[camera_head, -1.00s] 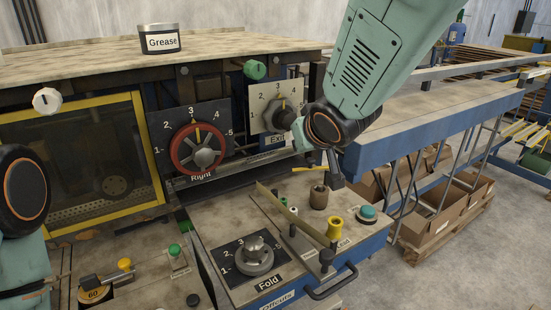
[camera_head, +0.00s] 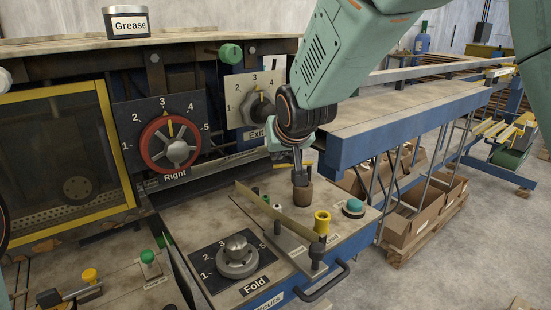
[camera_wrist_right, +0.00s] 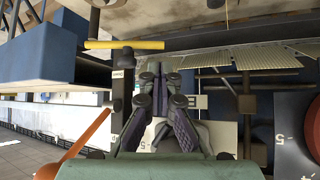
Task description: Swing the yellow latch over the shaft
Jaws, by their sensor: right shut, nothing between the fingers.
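The yellow latch (camera_wrist_right: 125,44) is a thin bar in the right wrist view, at upper left beyond my right fingertips. In the head view only a little of the yellow latch (camera_head: 308,163) shows beside my right gripper, which partly hides it. My right gripper (camera_head: 299,170) points down, shut and empty, just above or behind a brown cylinder. In the wrist view the right gripper's (camera_wrist_right: 160,72) fingers are together, apart from the latch in the picture; contact cannot be confirmed. A dark upright post (camera_wrist_right: 128,88) stands left of the fingers; I cannot tell whether it is the shaft. My left gripper is not in view.
The brown cylinder (camera_head: 302,194), yellow knob (camera_head: 322,222) and teal button (camera_head: 353,207) stand on the machine's front table. A long diagonal bar (camera_head: 270,208) crosses it. The red-ringed dial (camera_head: 170,142) and Exit dial (camera_head: 258,108) are on the panel behind. Blue conveyor frame (camera_head: 350,148) stands right.

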